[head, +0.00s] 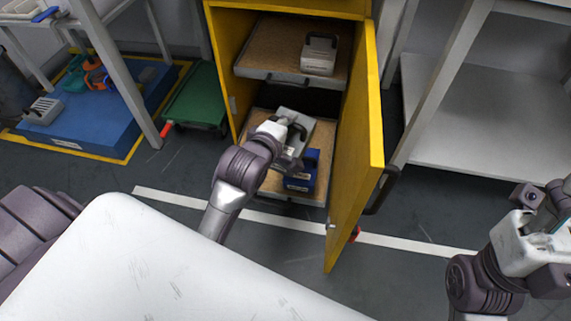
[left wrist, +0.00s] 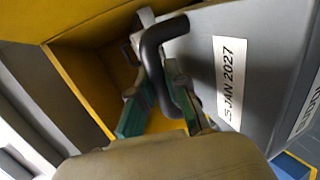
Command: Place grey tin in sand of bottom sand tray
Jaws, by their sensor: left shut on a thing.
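The grey tin (head: 306,124) is in the lower part of the yellow cabinet, over the bottom sand tray (head: 259,117). My left gripper (head: 293,139) is shut on its black handle; in the left wrist view, the fingers (left wrist: 158,98) close around the handle and the tin's grey side (left wrist: 275,50) bears a "JAN 2027" label. My left wrist hides part of the tin, and I cannot tell whether its base touches the sand. A blue tin (head: 302,171) stands in front of it on the same tray. My right gripper (head: 541,222) is far right, away from the cabinet; its jaws are unclear.
The upper sand tray (head: 252,73) holds a pale tin (head: 319,55). The yellow cabinet door (head: 360,140) stands open to the right of my left arm. A green trolley (head: 196,97) and a blue platform (head: 92,122) are left. A white surface (head: 180,265) fills the foreground.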

